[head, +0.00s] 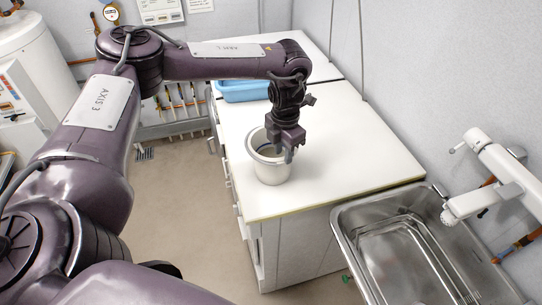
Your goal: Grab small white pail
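The small white pail (272,172) stands upright on the white worktop near its left edge, with its open mouth up. My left gripper (284,151) points down at the right side of the pail's rim, with a fingertip overlapping the rim in the picture. I cannot tell whether its fingers touch the rim or how far apart they are. The gripper hides part of the far right rim. My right gripper is not in view.
A light blue basin (245,91) sits farther back on the worktop (345,150). A metal sink (410,250) with a white faucet (492,185) is at the right front. The worktop right of the pail is clear. White wall stands behind.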

